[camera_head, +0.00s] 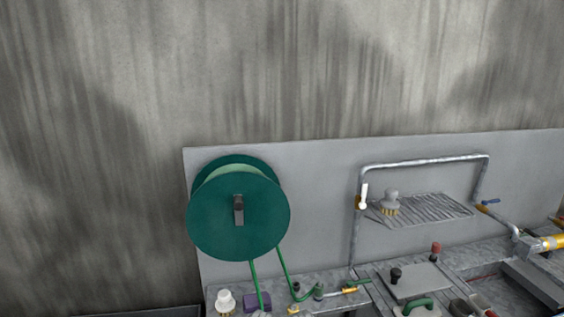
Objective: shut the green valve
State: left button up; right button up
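What looks like the green valve is a small brass fitting (349,290) with a short green lever (359,282), low on the counter right of the green hose. It is too small to tell whether the lever stands open or shut. A green hose (284,270) hangs from a large dark green reel (238,218) and bends along the counter toward the fitting. Neither of my grippers shows in the head view.
A bent metal pipe (425,162) carries a white-handled valve (363,197) and a blue-handled valve (490,202). A brush (390,203) sits on a wire rack (430,212).

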aim_at(350, 284)
jog(key=i+l, duration=0.1)
jog(key=l, duration=0.5)
jog(key=l+z, duration=0.15)
jog(key=l, duration=0.45)
jog(key=i+l+u, duration=0.15)
jog(key=i+l, duration=0.15)
jog(key=l, duration=0.1)
